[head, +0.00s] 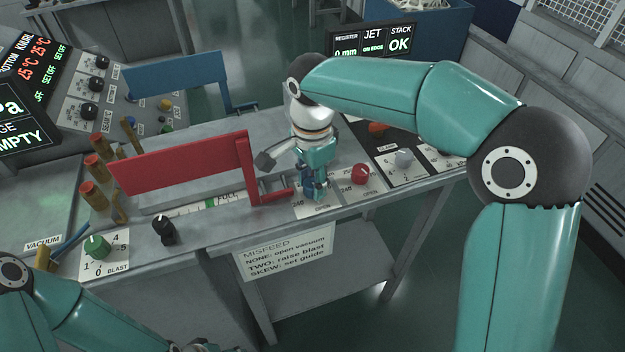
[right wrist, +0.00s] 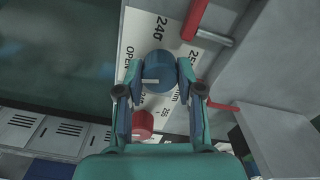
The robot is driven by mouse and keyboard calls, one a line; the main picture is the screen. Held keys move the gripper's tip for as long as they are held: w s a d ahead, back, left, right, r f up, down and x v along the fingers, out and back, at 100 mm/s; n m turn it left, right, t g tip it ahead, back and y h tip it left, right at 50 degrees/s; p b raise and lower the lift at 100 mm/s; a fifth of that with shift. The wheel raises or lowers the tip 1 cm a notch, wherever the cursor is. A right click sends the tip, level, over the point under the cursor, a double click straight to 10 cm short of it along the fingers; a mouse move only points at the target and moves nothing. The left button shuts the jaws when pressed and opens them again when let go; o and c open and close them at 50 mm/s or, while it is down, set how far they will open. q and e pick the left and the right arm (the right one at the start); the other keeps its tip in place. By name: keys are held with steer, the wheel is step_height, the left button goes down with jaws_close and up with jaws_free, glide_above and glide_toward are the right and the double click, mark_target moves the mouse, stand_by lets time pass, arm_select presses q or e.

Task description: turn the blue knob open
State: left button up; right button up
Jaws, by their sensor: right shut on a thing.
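The blue knob (right wrist: 160,72) sits on a white scale plate (right wrist: 160,28) marked with numbers and OPEN. Its pale pointer line lies across it in the right wrist view, toward the left. My right gripper (right wrist: 160,88) is shut on the blue knob, with one finger on each side of it. In the head view my right gripper (head: 315,184) comes down over the blue knob from above, and its fingers mostly hide the knob. My left arm shows at the lower left of the head view, but its gripper jaws cannot be made out.
A red knob (head: 361,174) stands close to the right of my right gripper, with a grey knob (head: 403,158) beyond. A red guide (head: 185,165) stands to the left. A green knob (head: 97,246) and a black knob (head: 164,230) are farther left.

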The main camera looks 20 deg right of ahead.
mark_target(312, 182)
steer(key=shift+w+r, duration=0.1)
steer(key=shift+r, duration=0.05)
steer(key=o, duration=1.2)
steer(key=shift+c, duration=0.2)
step_height(312, 182, up, 12)
steer(key=shift+f, duration=0.2)
